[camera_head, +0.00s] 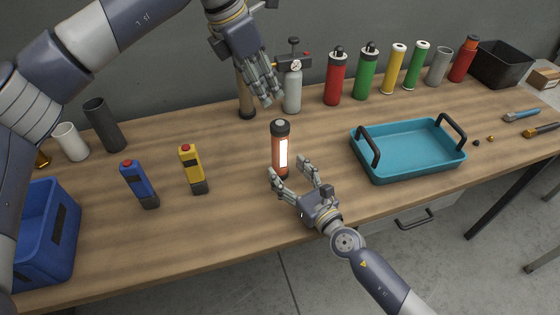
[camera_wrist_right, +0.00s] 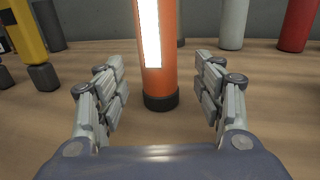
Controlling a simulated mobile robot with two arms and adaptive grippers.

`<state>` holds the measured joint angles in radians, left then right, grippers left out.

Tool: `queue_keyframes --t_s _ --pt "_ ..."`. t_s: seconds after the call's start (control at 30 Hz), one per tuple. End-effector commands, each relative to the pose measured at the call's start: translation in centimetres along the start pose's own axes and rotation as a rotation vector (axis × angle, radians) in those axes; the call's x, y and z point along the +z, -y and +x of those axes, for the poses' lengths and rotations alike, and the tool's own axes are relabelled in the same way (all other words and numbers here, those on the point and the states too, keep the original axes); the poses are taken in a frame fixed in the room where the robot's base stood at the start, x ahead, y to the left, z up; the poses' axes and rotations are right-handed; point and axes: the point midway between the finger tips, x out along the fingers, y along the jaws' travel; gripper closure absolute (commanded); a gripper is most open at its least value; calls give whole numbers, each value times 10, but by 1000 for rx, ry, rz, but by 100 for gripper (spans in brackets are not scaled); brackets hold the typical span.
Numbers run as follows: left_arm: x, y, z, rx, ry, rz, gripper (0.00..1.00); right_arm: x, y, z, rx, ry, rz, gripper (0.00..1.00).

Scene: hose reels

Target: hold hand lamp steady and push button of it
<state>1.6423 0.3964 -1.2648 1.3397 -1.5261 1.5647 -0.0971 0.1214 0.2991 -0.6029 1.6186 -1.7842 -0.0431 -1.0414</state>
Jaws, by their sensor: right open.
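The hand lamp (camera_head: 280,150) is an orange cylinder with a black cap, a black base and a bright white light strip. It stands upright on the table. In the right wrist view the lamp (camera_wrist_right: 158,60) rises between my right fingers, apart from both. My right gripper (camera_head: 293,170) is open, low at the lamp's near side. My left gripper (camera_head: 270,97) hangs above and behind the lamp, fingers pointing down, close to the lamp's cap but apart from it. Whether its fingers are closed is unclear. The lamp's button is too small to make out.
A grey gas bottle (camera_head: 292,90) with a gauge stands behind the lamp. A teal tray (camera_head: 400,170) lies to the right. Yellow (camera_head: 193,170) and blue (camera_head: 140,184) handheld devices stand at left. Several cylinders line the back. The wood table (camera_head: 235,215) is clear in front.

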Motion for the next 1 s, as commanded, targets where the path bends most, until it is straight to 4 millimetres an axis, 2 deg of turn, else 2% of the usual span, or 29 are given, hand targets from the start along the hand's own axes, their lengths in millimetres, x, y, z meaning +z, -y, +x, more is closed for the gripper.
queue_keyframes --t_s 0.1,0.3,0.7,0.93,1.0 --pt "0 0 0 0 0 -1 67 0 0 21 1 0 -2 38" --pt "0 0 0 0 0 -1 67 0 0 40 1 -1 -2 38" --pt "0 0 0 0 0 -1 67 0 0 46 1 -1 -1 38" --pt "0 0 0 0 0 -1 67 0 0 46 1 -1 -1 90" --pt "0 0 0 0 0 -1 67 0 0 46 1 -1 -1 92"
